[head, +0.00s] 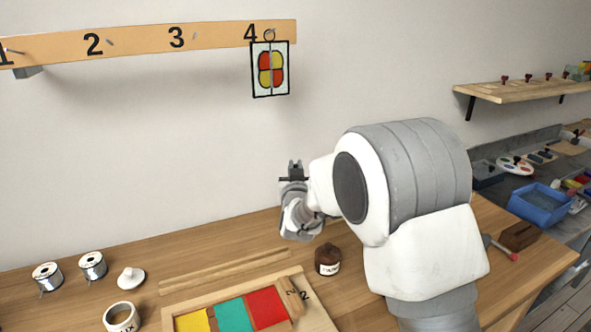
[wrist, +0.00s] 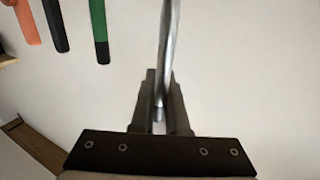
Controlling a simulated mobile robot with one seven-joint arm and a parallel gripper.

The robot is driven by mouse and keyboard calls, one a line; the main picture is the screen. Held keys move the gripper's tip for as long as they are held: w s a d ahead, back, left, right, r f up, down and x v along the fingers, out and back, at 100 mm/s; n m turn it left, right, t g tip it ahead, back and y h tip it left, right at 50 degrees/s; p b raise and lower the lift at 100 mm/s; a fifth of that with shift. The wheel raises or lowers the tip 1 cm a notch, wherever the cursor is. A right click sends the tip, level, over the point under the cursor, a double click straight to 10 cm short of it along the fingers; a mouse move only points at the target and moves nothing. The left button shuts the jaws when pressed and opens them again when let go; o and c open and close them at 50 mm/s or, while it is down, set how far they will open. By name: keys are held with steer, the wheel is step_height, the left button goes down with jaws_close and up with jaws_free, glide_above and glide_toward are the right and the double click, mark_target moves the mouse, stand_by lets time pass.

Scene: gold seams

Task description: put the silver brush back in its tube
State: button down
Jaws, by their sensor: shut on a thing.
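My gripper (head: 295,172) is raised in front of the wall, above the back of the workbench, in the head view. In the wrist view my gripper (wrist: 158,100) is shut on a thin silver rod, which I take to be the silver brush (wrist: 170,45). The rod runs up from between the fingers and leaves the top of the picture, leaning slightly right. Its far end is out of view. The brush cannot be made out in the head view. I can make out no tube in either view.
Orange (wrist: 25,20), black (wrist: 55,25) and green (wrist: 98,30) handles show upper left in the wrist view. A numbered rail (head: 140,42) with a hanging card (head: 271,70) is above.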

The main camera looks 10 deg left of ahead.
steer(key=shift+f+b, duration=2.35)
steer(key=shift+b, duration=0.65)
stand_by(1.0)
steer(key=shift+c, duration=1.8)
jaws_free()
step_height(320, 180, up, 7)
steer(key=p, duration=0.3)
